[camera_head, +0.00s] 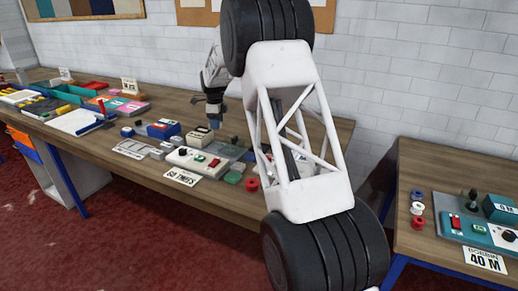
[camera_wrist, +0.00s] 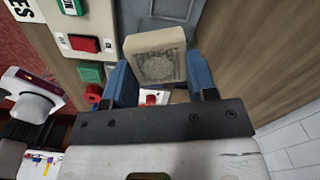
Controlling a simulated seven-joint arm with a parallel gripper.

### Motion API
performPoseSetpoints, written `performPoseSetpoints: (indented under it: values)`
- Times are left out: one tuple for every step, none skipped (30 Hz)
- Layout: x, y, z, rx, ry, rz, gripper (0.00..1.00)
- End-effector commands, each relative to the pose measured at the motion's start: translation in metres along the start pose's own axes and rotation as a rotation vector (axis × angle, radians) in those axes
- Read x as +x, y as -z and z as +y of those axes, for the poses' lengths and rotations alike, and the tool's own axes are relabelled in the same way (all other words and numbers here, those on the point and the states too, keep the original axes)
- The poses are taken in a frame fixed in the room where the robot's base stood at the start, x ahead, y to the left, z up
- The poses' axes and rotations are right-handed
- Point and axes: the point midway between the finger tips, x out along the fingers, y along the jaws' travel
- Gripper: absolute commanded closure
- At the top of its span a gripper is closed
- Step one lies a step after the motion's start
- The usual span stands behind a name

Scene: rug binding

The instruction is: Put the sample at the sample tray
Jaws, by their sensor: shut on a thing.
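My gripper (camera_wrist: 159,64) has its two blue fingers on either side of a small cream block with a grey patterned face (camera_wrist: 157,60), apparently the sample, and is shut on it. In the head view my gripper (camera_head: 215,113) is over the middle of the long wooden table, behind the control panel. The held block is hard to make out there. In the wrist view a grey plate or tray with a raised edge (camera_wrist: 172,9) lies beyond the block. I cannot tell for certain which piece is the sample tray.
A panel with red and green buttons (camera_head: 198,159) stands below my gripper, with a "60 TWFS"-like card (camera_head: 181,178) in front. Coloured trays and boards fill the table's left. A second table (camera_head: 430,235) stands right.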

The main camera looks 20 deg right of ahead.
Motion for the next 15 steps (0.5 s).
performPoseSetpoints:
  values:
    - [-0.003,0.002,0.003,-0.046,0.001,0.0,0.71]
    - [-0.004,0.003,0.005,-0.079,0.001,0.0,0.71]
    - [-0.005,0.004,0.008,-0.123,0.0,0.0,0.71]
    - [-0.006,0.005,0.01,-0.156,0.0,0.0,0.71]
    - [-0.007,0.006,0.012,-0.189,0.0,0.0,0.71]
    - [-0.008,0.007,0.014,-0.232,0.0,0.0,0.71]
    - [-0.01,0.009,0.016,-0.265,0.001,0.0,0.71]
    - [-0.011,0.009,0.018,-0.297,0.001,0.0,0.71]
    - [-0.012,0.011,0.021,-0.341,0.001,0.0,0.71]
    - [-0.013,0.012,0.023,-0.373,0.0,0.0,0.71]
    - [-0.013,0.013,0.025,-0.406,0.0,0.0,0.71]
    - [-0.015,0.014,0.027,-0.449,0.0,0.0,0.71]
    - [-0.016,0.015,0.029,-0.482,0.0,0.0,0.71]
    - [-0.017,0.016,0.031,-0.514,0.0,0.0,0.71]
    - [-0.019,0.018,0.034,-0.557,0.001,0.0,0.71]
